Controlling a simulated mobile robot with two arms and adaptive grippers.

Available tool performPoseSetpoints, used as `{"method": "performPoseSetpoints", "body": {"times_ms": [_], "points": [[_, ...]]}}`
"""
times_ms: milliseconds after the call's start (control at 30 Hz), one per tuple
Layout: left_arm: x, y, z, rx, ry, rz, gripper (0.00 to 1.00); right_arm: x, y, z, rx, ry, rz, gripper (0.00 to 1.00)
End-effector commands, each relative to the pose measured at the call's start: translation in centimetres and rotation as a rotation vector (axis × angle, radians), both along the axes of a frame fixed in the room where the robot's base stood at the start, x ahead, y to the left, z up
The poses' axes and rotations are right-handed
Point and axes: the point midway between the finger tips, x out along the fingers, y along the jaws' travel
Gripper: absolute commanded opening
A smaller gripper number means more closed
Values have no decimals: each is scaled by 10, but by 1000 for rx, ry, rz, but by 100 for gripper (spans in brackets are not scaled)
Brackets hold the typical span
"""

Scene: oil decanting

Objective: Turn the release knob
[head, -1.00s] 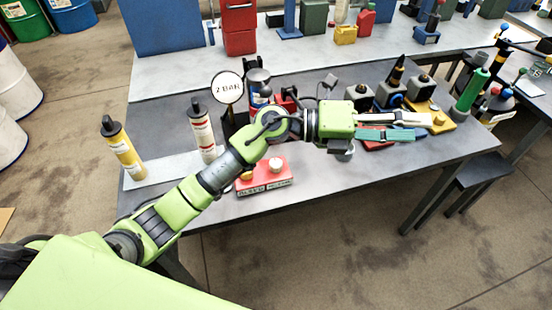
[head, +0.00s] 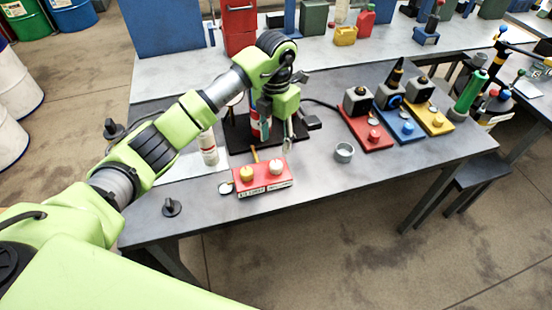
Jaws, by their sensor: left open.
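A red box (head: 262,184) near the table's front edge carries a yellow knob (head: 247,174) and a pale knob (head: 276,167) on top, with small labels on its front. The label words are too small to read, so I cannot tell which one is the release knob. My left gripper (head: 277,137) is open and points down just behind the box, above and apart from both knobs. A red, white and blue canister (head: 254,124) stands behind it, partly hidden by the gripper. My right gripper is not in view.
Red (head: 373,137), blue (head: 408,128) and yellow (head: 436,121) bases with dark blocks stand to the right. A grey ring (head: 344,152) and a small black piece (head: 171,207) lie on the table. A white cartridge (head: 208,148) stands behind my arm. The front right of the table is clear.

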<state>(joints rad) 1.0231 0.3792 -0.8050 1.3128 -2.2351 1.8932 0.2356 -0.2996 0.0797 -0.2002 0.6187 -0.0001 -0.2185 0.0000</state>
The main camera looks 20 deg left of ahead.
Motion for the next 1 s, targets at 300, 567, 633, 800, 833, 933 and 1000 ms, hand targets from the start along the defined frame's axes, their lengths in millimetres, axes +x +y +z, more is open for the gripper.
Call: {"method": "performPoseSetpoints", "body": {"times_ms": [300,567,633,800,833,933,1000], "points": [[-2,-1,-64,-3,4,0,44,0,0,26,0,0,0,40],[-1,-1,-94,-4,2,-1,44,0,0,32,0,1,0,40],[-1,-1,-97,-3,0,-2,44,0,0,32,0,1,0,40],[0,-1,-99,-4,-1,-2,44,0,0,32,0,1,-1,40],[0,-1,-99,-4,-1,-2,44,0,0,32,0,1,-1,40],[0,-1,-98,-4,-1,-2,36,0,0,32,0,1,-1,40],[0,-1,-98,-4,-1,-2,18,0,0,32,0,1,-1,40]]}}
